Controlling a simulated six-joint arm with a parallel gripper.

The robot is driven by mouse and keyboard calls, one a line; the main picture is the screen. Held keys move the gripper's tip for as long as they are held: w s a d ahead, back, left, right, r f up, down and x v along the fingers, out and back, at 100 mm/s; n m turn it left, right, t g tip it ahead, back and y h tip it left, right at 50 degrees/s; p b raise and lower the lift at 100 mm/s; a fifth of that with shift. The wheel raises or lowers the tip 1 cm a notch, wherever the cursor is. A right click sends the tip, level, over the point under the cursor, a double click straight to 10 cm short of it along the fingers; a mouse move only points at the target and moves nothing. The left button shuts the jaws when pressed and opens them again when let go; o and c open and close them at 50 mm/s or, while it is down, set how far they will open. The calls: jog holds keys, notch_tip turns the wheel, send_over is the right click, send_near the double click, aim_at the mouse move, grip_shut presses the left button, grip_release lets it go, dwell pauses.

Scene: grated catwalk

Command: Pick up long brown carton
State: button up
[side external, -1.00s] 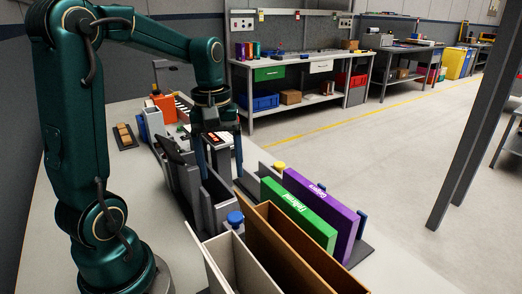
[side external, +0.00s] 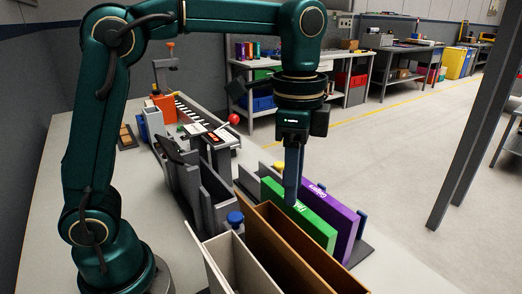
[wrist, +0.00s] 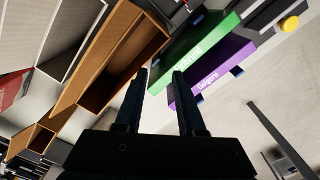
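A long brown open-topped box (side external: 282,253), the nearest match to the long brown carton, stands at the front of the table. It also shows in the wrist view (wrist: 97,50), left of the fingers. A smaller brown block (side external: 126,136) lies on a dark tray at the left; I cannot tell which is meant. My gripper (side external: 291,200) points down at the green box (side external: 301,213), overlapping it in the side view; contact cannot be told. In the wrist view my gripper (wrist: 160,73) has its fingers apart with nothing held between them.
A purple box (side external: 331,207) stands upright beside the green one. Grey upright dividers (side external: 205,190) stand behind. A red ball (side external: 234,119) is near the conveyor.

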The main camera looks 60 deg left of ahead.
jog(key=d+m, duration=0.2)
jog(key=s+d+m, duration=0.1)
jog(key=d+m, duration=0.3)
jog(key=m, duration=0.1)
jog(key=shift+s+f, duration=0.1)
jog(key=shift+s, duration=0.2)
send_over(307, 261)
jog(key=shift+m, duration=0.3)
notch_tip(307, 261, down, 4)
jog(key=shift+f, duration=0.1)
jog(key=shift+w+f, duration=0.1)
jog(key=shift+f, duration=3.05)
grip_shut()
